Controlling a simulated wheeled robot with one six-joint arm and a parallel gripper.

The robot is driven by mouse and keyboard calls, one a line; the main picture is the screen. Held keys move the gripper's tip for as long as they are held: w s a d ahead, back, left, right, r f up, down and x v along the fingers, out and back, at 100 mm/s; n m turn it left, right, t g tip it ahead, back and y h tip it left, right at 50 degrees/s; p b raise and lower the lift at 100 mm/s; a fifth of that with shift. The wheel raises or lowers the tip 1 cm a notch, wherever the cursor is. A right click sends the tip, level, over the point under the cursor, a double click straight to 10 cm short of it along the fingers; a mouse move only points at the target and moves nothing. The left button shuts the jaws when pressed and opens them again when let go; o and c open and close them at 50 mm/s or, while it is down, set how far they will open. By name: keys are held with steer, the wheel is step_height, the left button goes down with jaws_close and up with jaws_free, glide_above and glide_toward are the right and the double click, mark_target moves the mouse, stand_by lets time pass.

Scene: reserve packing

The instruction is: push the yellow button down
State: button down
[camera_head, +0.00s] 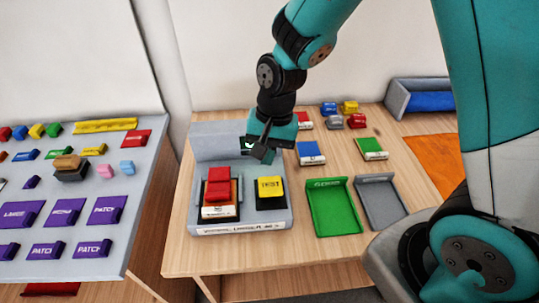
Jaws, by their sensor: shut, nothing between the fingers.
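The yellow button (270,186) is a square cap with dark lettering on a black base. It sits on the right side of a grey station (240,226) on the wooden table. My gripper (262,157) is shut and empty. In the picture it appears just above and behind the yellow button, apart from it. The exact height of the fingertips over the button is hard to tell. A red block (218,184) sits on a small stand on the left side of the same station.
A green tray (334,232) and a grey tray (402,213) lie right of the station. Several coloured blocks stand behind them, including a blue one (311,152). A grey sloped panel (75,212) with purple boxes is at left. An orange mat (437,155) lies at right.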

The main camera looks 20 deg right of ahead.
mark_target(271, 184)
steer(key=w+d+f+m+p, duration=0.1)
steer(key=m, duration=0.1)
steer(key=w+d+f+m+h+p, duration=0.1)
steer(key=f+m+p, duration=0.1)
steer(key=shift+w+d, duration=0.15)
steer(key=shift+w, duration=0.05)
steer(key=shift+f, duration=0.15)
steer(key=f+b, duration=0.1)
steer(key=f, duration=0.1)
steer(key=f+b, duration=0.4)
steer(key=shift+s+a+f, duration=0.3)
steer(key=shift+f, duration=0.05)
